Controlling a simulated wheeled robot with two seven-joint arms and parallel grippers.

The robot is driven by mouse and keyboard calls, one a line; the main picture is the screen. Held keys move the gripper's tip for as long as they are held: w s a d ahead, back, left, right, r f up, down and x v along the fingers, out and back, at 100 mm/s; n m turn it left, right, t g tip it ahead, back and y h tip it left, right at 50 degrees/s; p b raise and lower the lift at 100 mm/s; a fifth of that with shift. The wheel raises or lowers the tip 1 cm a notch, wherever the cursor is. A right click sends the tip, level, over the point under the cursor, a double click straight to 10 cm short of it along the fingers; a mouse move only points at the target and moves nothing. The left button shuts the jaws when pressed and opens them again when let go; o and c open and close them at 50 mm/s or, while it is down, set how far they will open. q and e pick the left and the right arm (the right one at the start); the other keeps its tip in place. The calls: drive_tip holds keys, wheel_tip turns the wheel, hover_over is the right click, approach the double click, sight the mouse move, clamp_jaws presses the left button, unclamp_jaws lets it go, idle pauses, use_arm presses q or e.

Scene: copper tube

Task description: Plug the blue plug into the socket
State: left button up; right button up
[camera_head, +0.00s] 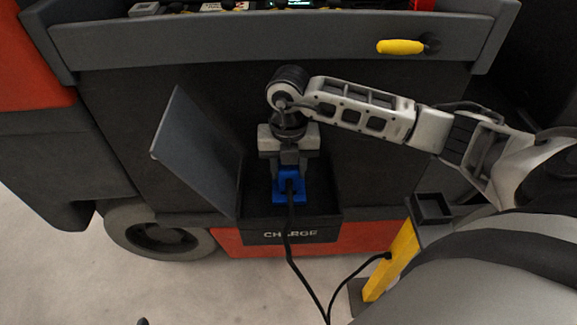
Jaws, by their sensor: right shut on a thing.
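The blue plug (290,189) is in my right gripper (289,172), which is shut on it. The gripper points down from the wrist and holds the plug inside or just over the open charge box (291,237), marked CHARGE, on the vehicle's side. A black cable (292,248) runs from the plug down over the box front. The socket is hidden behind the gripper and plug, so I cannot tell whether the plug touches it. My left gripper is not clearly in view.
The box's grey lid (197,152) stands open at the left of the gripper. A yellow post (391,262) with a black holder (433,208) stands at the right, with the cable attached. A yellow handle (400,47) sticks out above. A wheel (157,232) is at lower left.

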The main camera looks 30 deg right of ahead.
drive_tip(key=shift+f+b, duration=0.45)
drive_tip(key=shift+f, duration=0.15)
drive_tip(key=o, duration=1)
wheel_tip(320, 180, up, 7)
drive_tip(key=shift+f, duration=0.15)
drive_tip(key=shift+r, duration=0.45)
